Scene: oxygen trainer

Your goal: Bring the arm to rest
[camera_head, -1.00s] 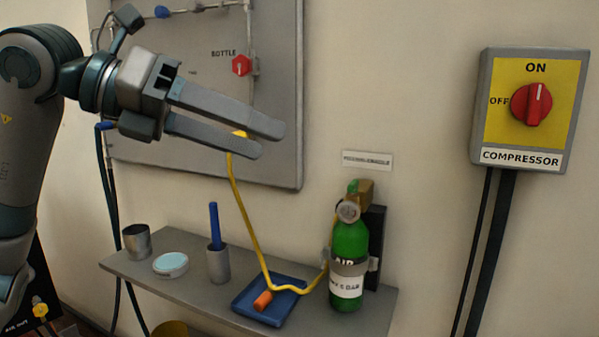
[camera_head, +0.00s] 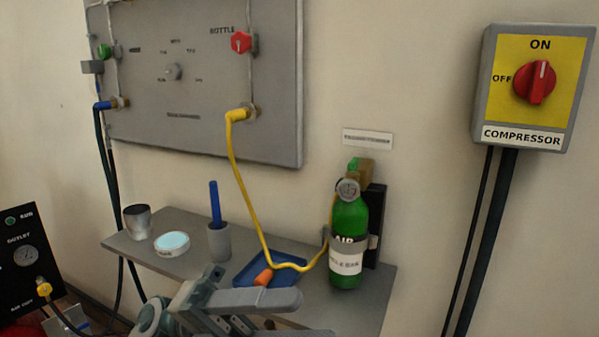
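My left gripper (camera_head: 303,315) is low at the bottom of the view, in front of the shelf's front edge. Its fingers point right with a gap between them, and I see nothing held. The lower finger is partly cut off by the picture's bottom edge. My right gripper is not in view. The green air bottle (camera_head: 347,226) stands upright in its wall holder. A yellow hose (camera_head: 243,205) runs from the grey panel (camera_head: 210,135) down to the bottle.
The grey shelf (camera_head: 135,249) holds a metal cup (camera_head: 138,221), a pale round tin (camera_head: 172,243), a holder (camera_head: 219,242) with a blue stick and a blue tray (camera_head: 246,274) with an orange piece (camera_head: 264,277). The compressor switch (camera_head: 535,82) is at the upper right.

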